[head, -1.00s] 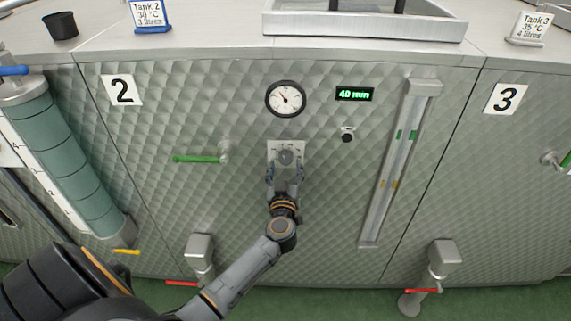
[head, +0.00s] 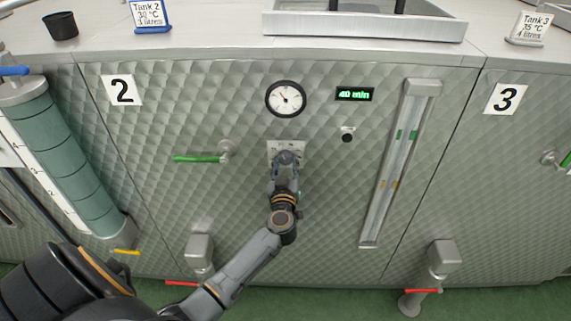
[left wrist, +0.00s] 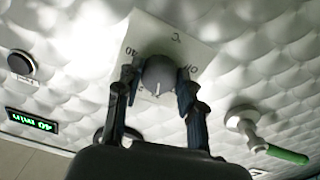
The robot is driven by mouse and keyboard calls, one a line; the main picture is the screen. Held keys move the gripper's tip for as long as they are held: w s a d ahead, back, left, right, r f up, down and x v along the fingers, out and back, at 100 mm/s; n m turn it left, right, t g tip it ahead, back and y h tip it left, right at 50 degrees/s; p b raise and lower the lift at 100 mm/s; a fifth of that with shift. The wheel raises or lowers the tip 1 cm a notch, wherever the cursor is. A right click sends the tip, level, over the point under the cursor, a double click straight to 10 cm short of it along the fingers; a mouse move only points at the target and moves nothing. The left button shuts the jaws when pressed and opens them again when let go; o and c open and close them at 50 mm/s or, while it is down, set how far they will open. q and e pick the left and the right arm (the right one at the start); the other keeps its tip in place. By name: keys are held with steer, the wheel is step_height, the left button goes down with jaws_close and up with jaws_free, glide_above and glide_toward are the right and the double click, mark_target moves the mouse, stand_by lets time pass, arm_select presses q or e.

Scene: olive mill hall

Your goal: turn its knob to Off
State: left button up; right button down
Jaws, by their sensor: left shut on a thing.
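The grey round knob (left wrist: 158,76) sits on a white square plate (left wrist: 150,35) on the panel of tank 2. In the left wrist view the plate shows "40" and "Off" among its marks, seen upside down. A light pointer line on the knob points toward the bottom of that picture, away from "Off". My left gripper (head: 286,164) is shut on the knob, one finger on each side. In the head view it covers most of the knob, and only the plate's upper part (head: 273,147) shows. My right gripper is not in view.
Above the plate are a round dial gauge (head: 285,98) and a green "40 min" display (head: 355,94). A black button (head: 347,137) is to the right, and a green-handled valve (head: 198,159) to the left. A long sight glass (head: 399,165) stands further right.

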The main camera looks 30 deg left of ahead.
arm_select(q)
steer(key=n+p, duration=0.2)
steer(key=n, duration=0.1)
steer(key=n+p, duration=0.1)
steer(key=n, duration=0.2)
steer(key=shift+d, duration=0.1)
steer(key=n, duration=0.8)
steer(key=n+b, duration=0.1)
steer(key=n, duration=0.4)
steer(key=shift+r+n, duration=0.1)
steer(key=shift+n, duration=0.3)
stand_by(0.4)
steer(key=o, duration=1.2)
